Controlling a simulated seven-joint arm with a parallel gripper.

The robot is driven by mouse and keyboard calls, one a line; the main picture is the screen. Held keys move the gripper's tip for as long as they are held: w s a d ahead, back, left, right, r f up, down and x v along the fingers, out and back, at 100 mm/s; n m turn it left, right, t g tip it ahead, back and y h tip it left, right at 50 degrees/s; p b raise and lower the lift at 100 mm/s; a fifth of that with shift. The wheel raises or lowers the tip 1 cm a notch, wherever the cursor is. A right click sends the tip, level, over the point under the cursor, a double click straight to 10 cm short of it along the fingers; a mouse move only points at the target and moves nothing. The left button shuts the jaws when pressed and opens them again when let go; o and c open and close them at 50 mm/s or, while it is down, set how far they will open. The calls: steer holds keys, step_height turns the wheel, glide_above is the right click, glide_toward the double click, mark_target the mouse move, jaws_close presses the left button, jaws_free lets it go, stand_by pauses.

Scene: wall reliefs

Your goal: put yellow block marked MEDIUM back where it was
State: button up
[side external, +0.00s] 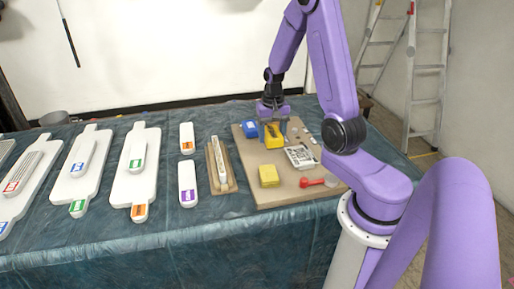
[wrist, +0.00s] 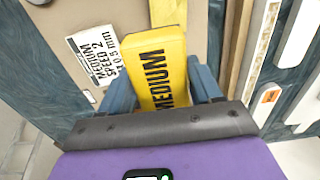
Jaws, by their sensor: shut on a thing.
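The yellow block marked MEDIUM (wrist: 158,62) is between the two blue fingers of my gripper (wrist: 163,90) in the wrist view, its black lettering facing the camera. In the side view my gripper (side external: 272,124) is over the back part of the beige board (side external: 246,192), shut on the yellow block (side external: 273,138). I cannot tell whether the block's underside touches the board. A second yellow block (side external: 268,175) lies nearer the front of the board; its marking is not readable.
A blue block (side external: 249,127) sits just left of my gripper. A printed card (side external: 300,157), also in the wrist view (wrist: 96,54), lies right of it. A red tool (side external: 312,182) is at the front right. A wooden tray (side external: 229,180) and several white paddles stand left.

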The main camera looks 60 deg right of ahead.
steer(key=w+d+f, duration=0.2)
steer(key=w+f, duration=0.1)
steer(key=w, duration=0.1)
glide_above(257, 153)
steer(key=s, duration=0.1)
steer(key=f, duration=0.3)
steer(key=shift+s+a+f, duration=0.1)
steer(key=shift+a+f, duration=0.25)
steer(key=shift+w+d+f, duration=0.2)
steer(key=shift+w+f, duration=0.25)
steer(key=shift+f, duration=1.7)
steer(key=shift+f, duration=0.1)
steer(key=o, duration=1)
